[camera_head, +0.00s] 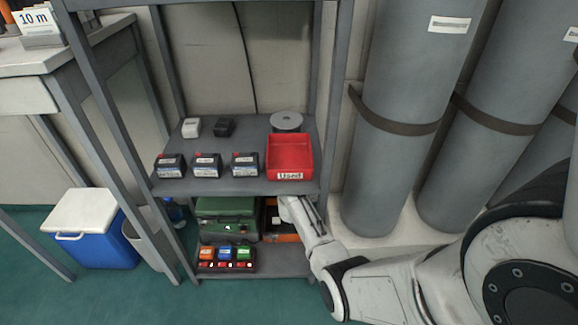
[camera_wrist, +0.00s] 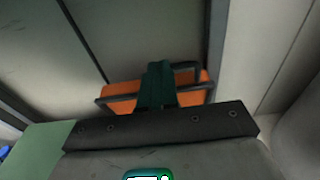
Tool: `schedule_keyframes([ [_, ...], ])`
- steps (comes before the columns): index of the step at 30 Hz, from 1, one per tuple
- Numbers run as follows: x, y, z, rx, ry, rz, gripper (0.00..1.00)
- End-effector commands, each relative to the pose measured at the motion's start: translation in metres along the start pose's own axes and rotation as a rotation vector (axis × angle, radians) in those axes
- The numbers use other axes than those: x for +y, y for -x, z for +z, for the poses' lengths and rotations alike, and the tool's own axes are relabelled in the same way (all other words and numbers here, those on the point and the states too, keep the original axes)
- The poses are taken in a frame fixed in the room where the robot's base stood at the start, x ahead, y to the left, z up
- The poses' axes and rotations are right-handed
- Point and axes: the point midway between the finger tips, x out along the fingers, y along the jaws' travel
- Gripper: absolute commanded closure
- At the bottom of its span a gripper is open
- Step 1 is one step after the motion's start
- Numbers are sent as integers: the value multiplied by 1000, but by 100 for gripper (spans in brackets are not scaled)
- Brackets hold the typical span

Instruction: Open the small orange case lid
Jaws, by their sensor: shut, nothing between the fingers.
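The small orange case (camera_head: 284,238) is on the lower shelf of the grey rack, at the right end beside a larger green case. My arm and gripper (camera_head: 288,204) reach in front of it in the head view and hide part of it. Orange shows above and below a dark part, and I cannot tell how the lid stands. In the wrist view, the orange case (camera_wrist: 120,104) with dark bars lies behind my dark green fingers (camera_wrist: 157,72). The fingers are shut and empty, overlapping the case's middle; contact cannot be told.
The green case (camera_head: 226,213) stands to the left, behind a tray of small coloured blocks (camera_head: 227,254). The upper shelf (camera_head: 240,186) above carries a red bin (camera_head: 290,155) and several dark boxes. Tall grey cylinders (camera_head: 400,110) stand to the right.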

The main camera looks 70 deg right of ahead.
Motion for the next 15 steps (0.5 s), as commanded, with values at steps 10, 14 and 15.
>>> schedule_keyframes([
  [10,1,37,3,3,2,3,100],
  [14,1,63,3,2,2,3,100],
  [15,1,70,3,2,2,3,100],
])
